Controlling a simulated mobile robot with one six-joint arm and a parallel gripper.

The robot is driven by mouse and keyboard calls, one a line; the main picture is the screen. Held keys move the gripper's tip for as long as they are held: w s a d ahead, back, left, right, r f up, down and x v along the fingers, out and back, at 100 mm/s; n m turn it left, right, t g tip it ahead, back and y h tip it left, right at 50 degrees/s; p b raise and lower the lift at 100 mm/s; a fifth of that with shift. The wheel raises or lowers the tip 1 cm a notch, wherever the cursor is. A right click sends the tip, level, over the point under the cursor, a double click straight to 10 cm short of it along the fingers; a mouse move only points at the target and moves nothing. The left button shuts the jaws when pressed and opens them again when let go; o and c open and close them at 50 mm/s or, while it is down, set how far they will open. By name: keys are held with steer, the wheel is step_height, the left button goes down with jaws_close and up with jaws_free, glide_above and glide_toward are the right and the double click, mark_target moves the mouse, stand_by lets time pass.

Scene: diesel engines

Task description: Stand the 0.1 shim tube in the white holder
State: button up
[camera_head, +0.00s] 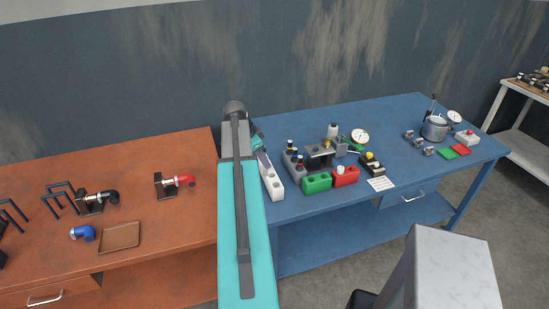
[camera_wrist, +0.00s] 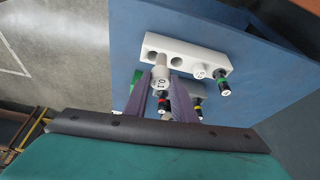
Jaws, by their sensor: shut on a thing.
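In the wrist view the 0.1 shim tube (camera_wrist: 160,77) is a white cylinder with a printed label. It sits between the purple fingers of my gripper (camera_wrist: 160,98), which is shut on it. The white holder (camera_wrist: 212,53) is a long block with round holes just beyond the tube. Two holes by its left end look empty. The tube's far end overlaps the holder's near edge in the picture; I cannot tell whether they touch. In the head view the white holder (camera_head: 272,180) stands near the blue table's left edge, and my arm hides most of my gripper.
The blue table (camera_head: 330,207) also holds a green block (camera_head: 317,183), a red block (camera_head: 346,179), a dial gauge (camera_head: 360,136) and several dark-capped tubes close to the holder. An orange table (camera_head: 150,240) stands to the left. The blue table's right middle is fairly clear.

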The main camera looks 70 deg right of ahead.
steer(key=shift+m+y, duration=0.3)
steer(key=shift+m, duration=0.4)
steer(key=s, duration=0.1)
steer(key=s+d, duration=0.1)
steer(key=s, duration=0.2)
steer(key=shift+s+d+f, duration=0.1)
steer(key=shift+d+f, duration=0.05)
steer(key=shift+d, duration=0.15)
steer(key=shift+f, duration=0.2)
steer(key=shift+f+b, duration=1.7)
steer(key=shift+f, duration=2.55)
steer(key=shift+f, duration=0.15)
steer(key=o, duration=1.4)
